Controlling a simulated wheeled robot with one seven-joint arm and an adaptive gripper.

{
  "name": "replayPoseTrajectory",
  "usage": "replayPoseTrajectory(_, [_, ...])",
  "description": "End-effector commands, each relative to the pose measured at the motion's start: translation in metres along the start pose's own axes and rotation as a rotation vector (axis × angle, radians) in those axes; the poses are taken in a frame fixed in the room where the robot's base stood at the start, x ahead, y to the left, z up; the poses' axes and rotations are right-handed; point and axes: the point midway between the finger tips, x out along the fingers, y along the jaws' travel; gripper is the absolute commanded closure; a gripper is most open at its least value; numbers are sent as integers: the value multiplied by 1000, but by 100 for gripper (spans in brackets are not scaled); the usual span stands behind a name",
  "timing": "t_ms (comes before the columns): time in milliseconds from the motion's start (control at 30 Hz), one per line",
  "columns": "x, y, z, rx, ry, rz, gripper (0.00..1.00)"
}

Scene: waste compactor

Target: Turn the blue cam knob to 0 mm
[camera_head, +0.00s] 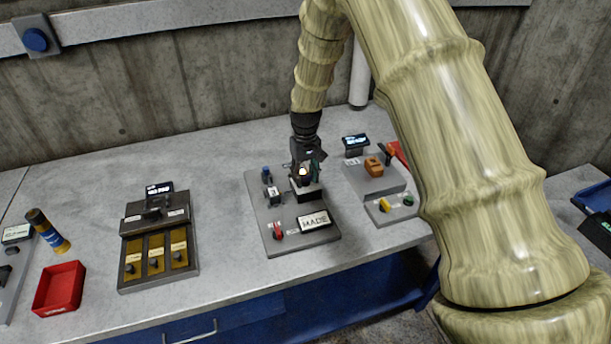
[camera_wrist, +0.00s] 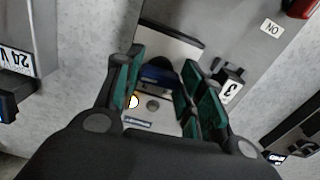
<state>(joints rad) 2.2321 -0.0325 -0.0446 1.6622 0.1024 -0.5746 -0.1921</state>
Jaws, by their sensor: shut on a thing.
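My gripper (camera_head: 307,178) points down over the grey panel (camera_head: 290,240) in the middle of the bench. In the wrist view its green-padded fingers (camera_wrist: 163,76) stand on both sides of a dark blue knob (camera_wrist: 156,74), shut on it. The knob sits above a pale plate with a round screw-like spot and a small blue label. A bright round lamp shows beside the left finger in the wrist view (camera_wrist: 132,101). In the head view the gripper hides the knob. I cannot read any mm setting.
The panel also bears a small blue-topped part (camera_head: 266,174), a red lever (camera_head: 278,233) and a lettered sign (camera_head: 314,221). A stepped unit with an orange part (camera_head: 374,166) stands close on the right. A unit with yellow plates (camera_head: 155,254) and a red bin (camera_head: 59,288) are left.

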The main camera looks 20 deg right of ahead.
Motion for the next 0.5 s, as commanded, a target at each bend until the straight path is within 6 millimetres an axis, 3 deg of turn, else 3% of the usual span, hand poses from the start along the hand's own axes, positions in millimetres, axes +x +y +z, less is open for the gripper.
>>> replayPoseTrajectory(500, [-3,2,-3,88,8,3,85])
